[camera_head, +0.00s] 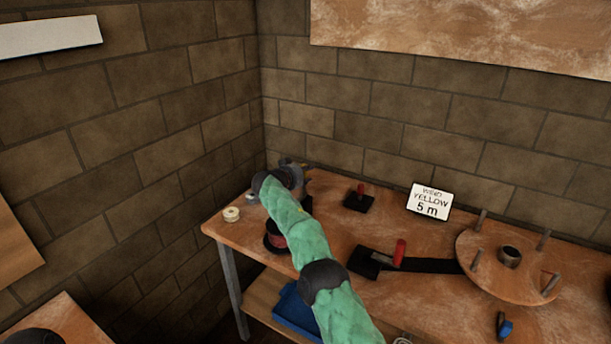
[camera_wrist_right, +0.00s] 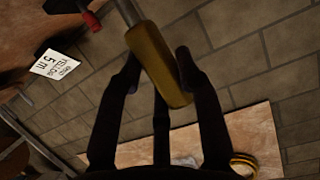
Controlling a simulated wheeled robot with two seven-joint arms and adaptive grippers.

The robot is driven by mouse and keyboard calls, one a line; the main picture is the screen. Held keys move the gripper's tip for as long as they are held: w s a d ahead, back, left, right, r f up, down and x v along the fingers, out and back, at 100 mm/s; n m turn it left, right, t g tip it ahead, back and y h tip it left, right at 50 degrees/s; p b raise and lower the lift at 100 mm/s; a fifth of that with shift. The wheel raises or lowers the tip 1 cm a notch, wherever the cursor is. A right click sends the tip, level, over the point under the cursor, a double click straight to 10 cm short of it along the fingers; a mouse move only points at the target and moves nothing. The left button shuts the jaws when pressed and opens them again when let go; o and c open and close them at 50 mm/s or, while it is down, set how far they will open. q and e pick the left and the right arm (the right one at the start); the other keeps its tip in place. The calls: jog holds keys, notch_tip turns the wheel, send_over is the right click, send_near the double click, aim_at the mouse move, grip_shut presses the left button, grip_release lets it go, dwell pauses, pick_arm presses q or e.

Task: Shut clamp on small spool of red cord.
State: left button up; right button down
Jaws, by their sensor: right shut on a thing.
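A small spool of red cord (camera_head: 276,241) with dark flanges stands on the bench, left of my green right arm, which hides part of it. My right gripper (camera_head: 290,177) is beyond the spool, near the back left corner of the bench. In the right wrist view, its dark fingers (camera_wrist_right: 158,72) are shut on a yellow handle (camera_wrist_right: 158,65) with a grey metal shaft. In the head view the handle is hidden. Which clamp belongs to the spool I cannot tell. My left gripper is not in view.
A pale spool (camera_head: 231,214) is at the left bench edge. A sign (camera_head: 429,202) reading "YELLOW 5 m" and a pegged wooden disc (camera_head: 480,258) are further right. A blue bin (camera_head: 296,312) sits below.

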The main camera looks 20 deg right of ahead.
jog(key=shift+a+f, duration=0.1)
jog(key=shift+f, duration=0.05)
jog(key=c, duration=1.2)
grip_release()
jog(key=o, duration=0.4)
jog(key=shift+s, duration=0.1)
jog(key=shift+c, duration=0.2)
jog(key=shift+r, duration=0.2)
jog(key=shift+s+a+r, duration=0.25)
jog(key=shift+s+a, duration=0.1)
jog(key=shift+a, duration=0.1)
jog(key=v, duration=1)
jog(key=shift+s+a, duration=0.2)
jog(key=shift+a, duration=0.1)
